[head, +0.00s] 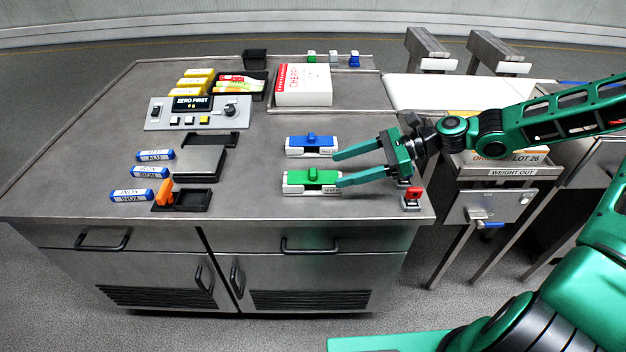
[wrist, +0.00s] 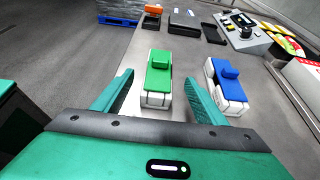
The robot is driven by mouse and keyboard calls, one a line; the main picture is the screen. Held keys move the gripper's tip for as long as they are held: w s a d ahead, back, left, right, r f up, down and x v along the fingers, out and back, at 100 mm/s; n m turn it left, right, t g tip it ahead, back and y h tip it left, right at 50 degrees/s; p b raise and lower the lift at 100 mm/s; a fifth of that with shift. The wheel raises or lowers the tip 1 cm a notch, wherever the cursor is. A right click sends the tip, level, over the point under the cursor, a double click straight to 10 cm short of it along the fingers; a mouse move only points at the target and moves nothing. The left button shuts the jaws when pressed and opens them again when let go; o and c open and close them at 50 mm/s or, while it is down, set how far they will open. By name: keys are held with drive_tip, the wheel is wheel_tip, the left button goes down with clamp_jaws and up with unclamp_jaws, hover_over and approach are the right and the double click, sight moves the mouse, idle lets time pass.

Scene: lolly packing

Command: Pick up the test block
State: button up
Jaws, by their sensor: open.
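Two white blocks with coloured tops and small labels lie on the steel bench: a green-topped block (head: 312,180) nearer and a blue-topped block (head: 310,143) behind it. The labels are too small to read surely, so I cannot tell which is the test block. My gripper (head: 337,170) is open and empty, its fingers pointing left at the blocks' right ends. In the wrist view, the green-topped block (wrist: 158,78) lies ahead between the open fingers (wrist: 159,77). The blue-topped block (wrist: 226,82) lies outside the right finger. Neither block is gripped.
Several blue-and-white blocks (head: 149,172) lie at left beside a scale plate (head: 174,163) and an orange piece (head: 165,190). A control box (head: 197,112) and a white carton (head: 303,86) stand behind. A red-topped item (head: 412,195) is near the bench's right corner, below my gripper.

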sight(317, 176)
drive_tip(key=shift+x, duration=4.3)
drive_tip(key=shift+c, duration=0.6)
drive_tip(key=c, duration=1.3)
drive_tip(key=shift+r, duration=0.15)
